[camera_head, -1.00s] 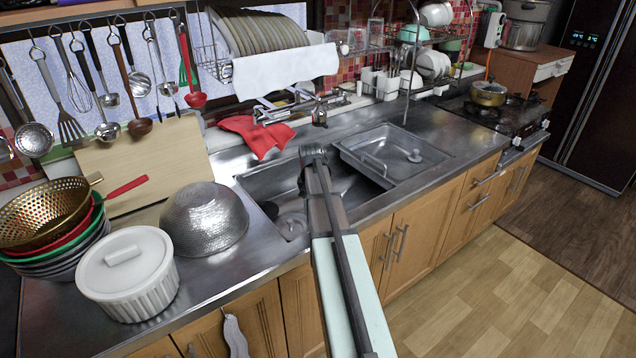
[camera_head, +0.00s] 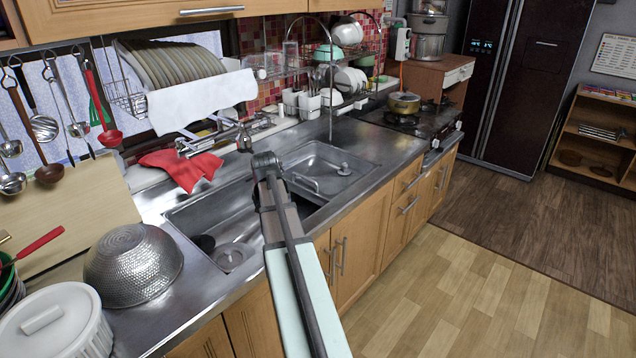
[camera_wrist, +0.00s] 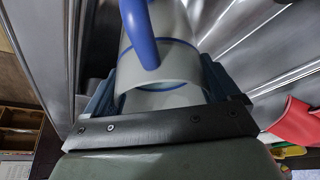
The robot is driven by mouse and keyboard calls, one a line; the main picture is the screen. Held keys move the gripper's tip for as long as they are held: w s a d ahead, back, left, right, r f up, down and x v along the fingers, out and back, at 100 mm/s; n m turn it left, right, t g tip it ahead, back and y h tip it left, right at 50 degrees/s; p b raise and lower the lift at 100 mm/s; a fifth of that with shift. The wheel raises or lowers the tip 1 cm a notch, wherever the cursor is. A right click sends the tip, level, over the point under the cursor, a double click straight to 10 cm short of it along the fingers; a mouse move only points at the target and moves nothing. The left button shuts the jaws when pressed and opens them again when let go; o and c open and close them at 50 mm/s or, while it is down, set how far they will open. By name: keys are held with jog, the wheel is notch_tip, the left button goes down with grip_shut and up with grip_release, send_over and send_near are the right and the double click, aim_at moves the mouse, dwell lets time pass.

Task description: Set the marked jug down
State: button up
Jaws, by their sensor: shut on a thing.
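The jug (camera_wrist: 178,72) is pale grey with a thin blue line around it and a thick blue handle (camera_wrist: 140,35); it fills the middle of the wrist view. My gripper (camera_wrist: 160,88) is shut on it, one finger on each side of its body. In the head view my arm (camera_head: 275,215) reaches out over the front of the sink, and the jug and the fingers are hidden behind it. I cannot tell the jug's tilt or its height above the steel.
The steel sink (camera_head: 222,225) lies under my arm, with a drainer tray (camera_head: 325,170) to its right. A red cloth (camera_head: 183,168) lies behind the sink. A hammered bowl (camera_head: 130,265) and a white lidded pot (camera_head: 55,325) stand at left. Bare counter (camera_head: 375,135) lies before the stove (camera_head: 425,120).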

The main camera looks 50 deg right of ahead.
jog(key=s+d+r, duration=0.4)
jog(key=d+r, duration=0.7)
jog(key=d, duration=0.5)
jog(key=s+d+r, duration=0.2)
jog(key=d+r, duration=0.1)
jog(key=d, duration=1.5)
jog(key=w+a+f+n+t+y, duration=0.1)
jog(key=w+a+f+n+y, duration=0.1)
jog(key=w+f+n, duration=0.45)
notch_tip(320, 180, down, 8)
jog(key=w+m, duration=0.1)
jog(key=shift+w, duration=0.15)
jog(key=shift+f, duration=0.2)
jog(key=o, duration=1.8)
jog(key=shift+f, duration=0.1)
jog(key=v, duration=1.2)
jog(key=shift+s+a, duration=0.2)
